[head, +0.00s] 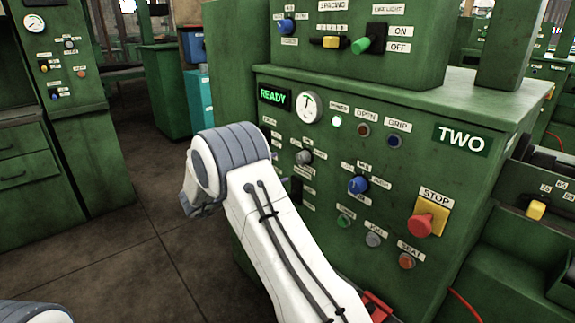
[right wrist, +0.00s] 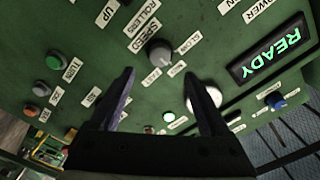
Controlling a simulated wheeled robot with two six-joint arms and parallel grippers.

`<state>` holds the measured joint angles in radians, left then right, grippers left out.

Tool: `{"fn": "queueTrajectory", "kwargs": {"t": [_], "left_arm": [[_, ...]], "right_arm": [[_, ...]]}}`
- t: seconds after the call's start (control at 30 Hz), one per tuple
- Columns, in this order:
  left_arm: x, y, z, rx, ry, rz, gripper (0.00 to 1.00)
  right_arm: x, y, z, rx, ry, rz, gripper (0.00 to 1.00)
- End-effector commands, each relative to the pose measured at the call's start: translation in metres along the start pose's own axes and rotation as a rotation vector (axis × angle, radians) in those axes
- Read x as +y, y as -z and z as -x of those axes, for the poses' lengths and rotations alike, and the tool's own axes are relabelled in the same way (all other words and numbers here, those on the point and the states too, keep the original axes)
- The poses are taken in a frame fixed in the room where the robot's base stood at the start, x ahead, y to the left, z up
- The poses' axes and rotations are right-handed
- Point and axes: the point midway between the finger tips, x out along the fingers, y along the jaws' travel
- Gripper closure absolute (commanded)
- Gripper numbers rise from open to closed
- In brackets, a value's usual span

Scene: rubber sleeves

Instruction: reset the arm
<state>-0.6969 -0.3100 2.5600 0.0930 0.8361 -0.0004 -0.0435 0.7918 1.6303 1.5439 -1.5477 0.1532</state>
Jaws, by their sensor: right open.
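The machine marked TWO has a green control panel (head: 330,165) with a lit READY display (head: 275,97) and a lit green lamp (head: 336,121). My right arm (head: 265,215) crosses in front of the panel in the head view, bent at its grey joint. It hides my right gripper there. In the right wrist view my right gripper (right wrist: 160,75) is open and empty, its two dark fingers apart in front of the panel. A grey knob (right wrist: 160,50) labelled SPEED shows past the fingertips. The READY display (right wrist: 270,55) appears upside down there. My left gripper is not in view.
A red STOP button (head: 424,222) on a yellow plate sits at the panel's lower right. A green cabinet (head: 62,110) stands at the left. The floor (head: 130,255) between is clear.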

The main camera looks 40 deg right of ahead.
Motion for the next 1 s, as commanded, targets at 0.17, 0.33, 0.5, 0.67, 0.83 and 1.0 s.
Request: {"fn": "queueTrajectory", "kwargs": {"t": [0.17,0.33,0.5,0.67,0.83,1.0], "left_arm": [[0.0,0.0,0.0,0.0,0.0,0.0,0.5],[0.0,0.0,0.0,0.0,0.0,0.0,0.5],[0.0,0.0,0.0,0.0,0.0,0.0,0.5],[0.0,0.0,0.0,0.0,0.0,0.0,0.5],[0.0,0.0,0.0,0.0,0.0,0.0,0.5],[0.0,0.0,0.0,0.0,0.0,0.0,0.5]], "right_arm": [[0.0,0.0,0.016,-0.001,0.001,0.0,0.2],[0.0,0.0,0.018,0.0,0.0,0.0,0.2],[0.0,0.0,0.018,0.0,0.0,0.0,0.2],[0.0,0.0,0.018,0.0,-0.001,0.0,0.2],[-0.01,-0.005,0.017,-0.069,0.039,0.01,0.2],[-0.045,-0.034,0.034,-0.396,0.228,0.106,0.2]]}}
